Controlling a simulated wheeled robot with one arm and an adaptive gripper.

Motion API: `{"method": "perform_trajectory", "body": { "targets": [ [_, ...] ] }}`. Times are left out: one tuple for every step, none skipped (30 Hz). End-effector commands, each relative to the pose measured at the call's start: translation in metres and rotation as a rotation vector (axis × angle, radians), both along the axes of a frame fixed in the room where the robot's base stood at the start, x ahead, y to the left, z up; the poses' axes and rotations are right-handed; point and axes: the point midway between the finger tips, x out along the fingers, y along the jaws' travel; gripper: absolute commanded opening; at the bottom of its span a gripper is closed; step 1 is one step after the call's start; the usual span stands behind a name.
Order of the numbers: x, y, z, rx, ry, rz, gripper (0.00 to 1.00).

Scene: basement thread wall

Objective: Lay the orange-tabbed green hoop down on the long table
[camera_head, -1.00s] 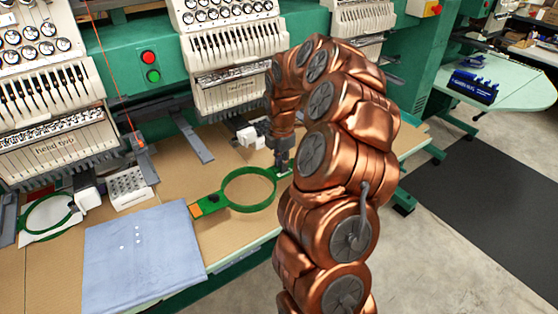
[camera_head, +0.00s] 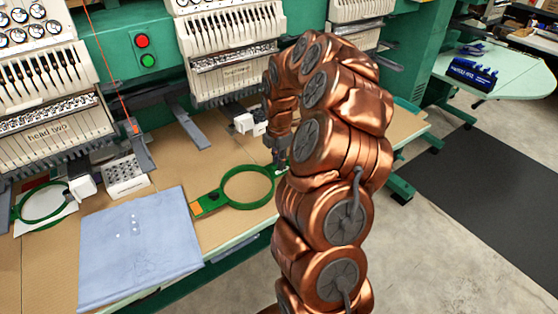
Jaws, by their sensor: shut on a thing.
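The green hoop (camera_head: 228,201) is a ring with an orange tab (camera_head: 210,205) on its left end. It is at or just above the long table (camera_head: 237,225); I cannot tell whether it touches the top. My gripper (camera_head: 281,170) is shut on the hoop's right end, pointing down. My arm hides part of the gripper and the table to the right of it.
A folded blue cloth (camera_head: 140,250) lies left of the hoop. Another green hoop (camera_head: 43,203) with white fabric lies at far left. A white tray of bobbins (camera_head: 125,177) and embroidery heads (camera_head: 230,60) stand behind. A white box (camera_head: 247,122) sits behind the hoop.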

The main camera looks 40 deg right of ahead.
Motion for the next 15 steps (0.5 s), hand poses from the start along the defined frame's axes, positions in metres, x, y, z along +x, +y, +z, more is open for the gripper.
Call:
{"method": "perform_trajectory", "body": {
  "targets": [
    [0.0001, 0.0, 0.0, 0.0, 0.0, 0.0, 0.0],
    [0.0, 0.0, -0.0002, 0.0, 0.0, 0.0, 0.0],
    [0.0, 0.0, -0.0004, 0.0, 0.0, 0.0, 0.0],
    [0.0, 0.0, -0.0008, 0.0, 0.0, 0.0, 0.0],
    [0.0, 0.0, -0.0011, 0.0, 0.0, 0.0, 0.0],
    [0.0, 0.0, -0.0017, 0.0, 0.0, 0.0, 0.0],
    [0.0, 0.0, -0.0022, 0.0, 0.0, 0.0, 0.0],
    [0.0, 0.0, -0.0027, 0.0, 0.0, 0.0, 0.0],
    [0.0, 0.0, -0.0035, 0.0, 0.0, 0.0, 0.0],
    [0.0, 0.0, -0.0039, 0.0, 0.0, 0.0, 0.0],
    [0.0, 0.0, -0.0036, 0.0, 0.0, 0.0, 0.16],
    [0.0001, 0.0, -0.0033, 0.0, 0.0, 0.0, 0.2],
    [0.0001, 0.0, -0.0033, 0.0, 0.0, 0.0, 0.23],
    [0.0001, 0.0, -0.0033, 0.0, 0.0, 0.0, 0.26],
    [0.0001, 0.0, -0.0033, 0.0, 0.0, 0.0, 0.3]
  ]
}}
